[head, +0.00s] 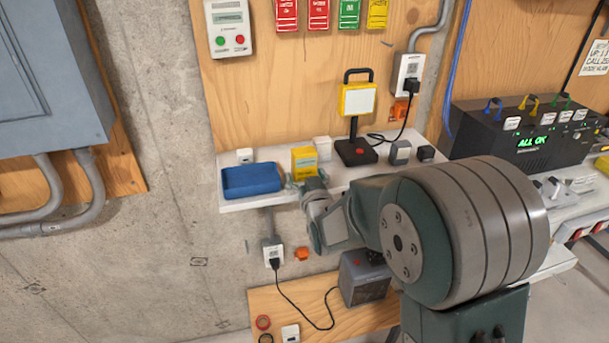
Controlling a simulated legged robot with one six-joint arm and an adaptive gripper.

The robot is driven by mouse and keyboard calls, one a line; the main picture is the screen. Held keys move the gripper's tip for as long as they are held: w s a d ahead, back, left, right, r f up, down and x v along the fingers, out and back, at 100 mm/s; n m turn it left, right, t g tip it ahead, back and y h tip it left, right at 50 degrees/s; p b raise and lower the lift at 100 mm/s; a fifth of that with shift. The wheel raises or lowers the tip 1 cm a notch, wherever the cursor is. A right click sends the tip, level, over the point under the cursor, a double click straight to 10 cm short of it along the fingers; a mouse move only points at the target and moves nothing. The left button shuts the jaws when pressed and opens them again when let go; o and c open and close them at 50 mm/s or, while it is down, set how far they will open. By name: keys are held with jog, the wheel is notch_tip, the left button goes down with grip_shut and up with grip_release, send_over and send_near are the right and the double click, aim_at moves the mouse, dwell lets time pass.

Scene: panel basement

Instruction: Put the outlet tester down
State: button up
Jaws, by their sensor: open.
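A yellow block-shaped device (304,163), which looks like the outlet tester, stands upright on the white shelf (238,202), just right of a blue tray (252,181). My gripper (307,184) is open, right at the near side of the yellow device. Its fingers cover the device's lower part. I cannot tell whether the fingers touch it. The device's base on the shelf is partly hidden by the gripper.
A yellow work lamp (357,100) on a dark base stands right of the device, with small grey and black blocks (400,152) beyond it. A black panel unit (520,128) is at the right. A grey box (364,278) sits below the shelf.

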jog(key=shift+r, duration=0.2)
jog(key=s+d+r+m+g+h, duration=0.1)
jog(key=s+d+g, duration=0.3)
jog(key=s, duration=0.7)
jog(key=s+d+r+m+g+h, duration=0.1)
jog(key=s+d+g+h, duration=0.1)
jog(key=s+d+g, duration=0.2)
jog(key=s+d+r+m+g+h, duration=0.1)
jog(key=s+d, duration=0.8)
jog(key=s, duration=1)
jog(key=g+h, duration=0.1)
jog(key=g, duration=0.1)
jog(key=shift+s+r+g, duration=0.15)
jog(key=shift+r+g, duration=0.25)
